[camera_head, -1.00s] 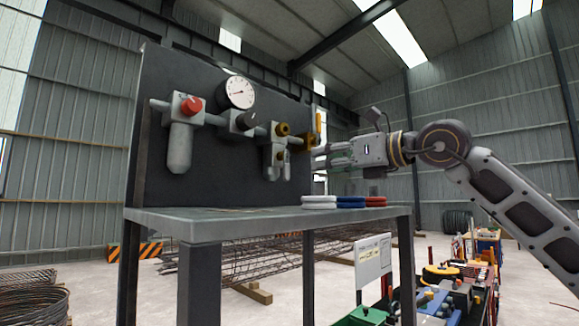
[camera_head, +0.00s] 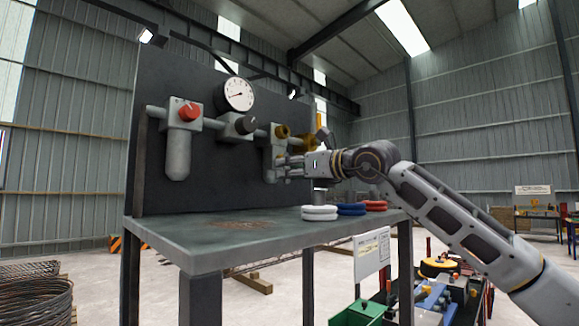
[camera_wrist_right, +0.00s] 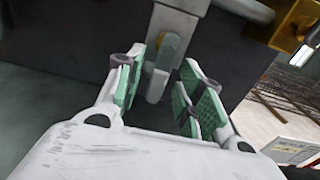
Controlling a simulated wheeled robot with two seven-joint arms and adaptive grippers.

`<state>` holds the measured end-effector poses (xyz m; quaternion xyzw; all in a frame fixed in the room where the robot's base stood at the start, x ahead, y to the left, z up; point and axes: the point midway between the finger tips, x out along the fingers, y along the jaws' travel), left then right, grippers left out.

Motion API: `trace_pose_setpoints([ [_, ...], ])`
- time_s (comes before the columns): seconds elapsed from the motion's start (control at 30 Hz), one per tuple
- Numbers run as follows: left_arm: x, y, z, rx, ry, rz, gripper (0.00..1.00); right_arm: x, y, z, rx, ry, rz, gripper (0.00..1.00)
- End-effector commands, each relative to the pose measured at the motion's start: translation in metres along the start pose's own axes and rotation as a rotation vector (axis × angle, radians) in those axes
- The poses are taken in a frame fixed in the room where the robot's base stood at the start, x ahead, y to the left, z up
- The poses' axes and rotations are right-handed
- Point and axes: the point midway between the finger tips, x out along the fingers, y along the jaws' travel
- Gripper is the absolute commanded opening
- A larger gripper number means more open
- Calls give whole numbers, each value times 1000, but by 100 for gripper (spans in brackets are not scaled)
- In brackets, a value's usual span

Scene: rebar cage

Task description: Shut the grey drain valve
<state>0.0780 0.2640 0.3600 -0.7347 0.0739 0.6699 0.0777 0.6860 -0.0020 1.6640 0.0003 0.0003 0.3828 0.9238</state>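A grey valve body with a brass part hangs from the pipe on the dark panel. In the wrist view, its grey stem or lever (camera_wrist_right: 157,85) hangs between my right gripper's fingers. I take this to be the drain valve. My right gripper (camera_wrist_right: 160,80) is open, with green pads on both sides of the stem and a visible gap at the right pad. Contact on the left side is unclear. In the head view the right gripper (camera_head: 283,168) is at the valve's lower part and partly hides it. My left gripper is not in view.
White rings (camera_head: 319,213), blue rings (camera_head: 351,209) and red rings (camera_head: 375,205) lie on the bench (camera_head: 178,233).

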Motion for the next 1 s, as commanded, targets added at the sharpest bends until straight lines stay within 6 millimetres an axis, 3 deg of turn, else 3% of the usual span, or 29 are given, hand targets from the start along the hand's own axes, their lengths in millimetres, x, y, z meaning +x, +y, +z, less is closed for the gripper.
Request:
trace_pose_setpoints([
  [0.43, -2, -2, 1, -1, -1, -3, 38, 7, 0, -1, 0, 1, 0, 38],
  [0.73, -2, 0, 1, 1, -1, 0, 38, 7, 0, -1, 0, 1, 0, 2],
  [1.0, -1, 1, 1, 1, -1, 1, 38, 7, 0, -1, 4, 0, 0, 0],
])
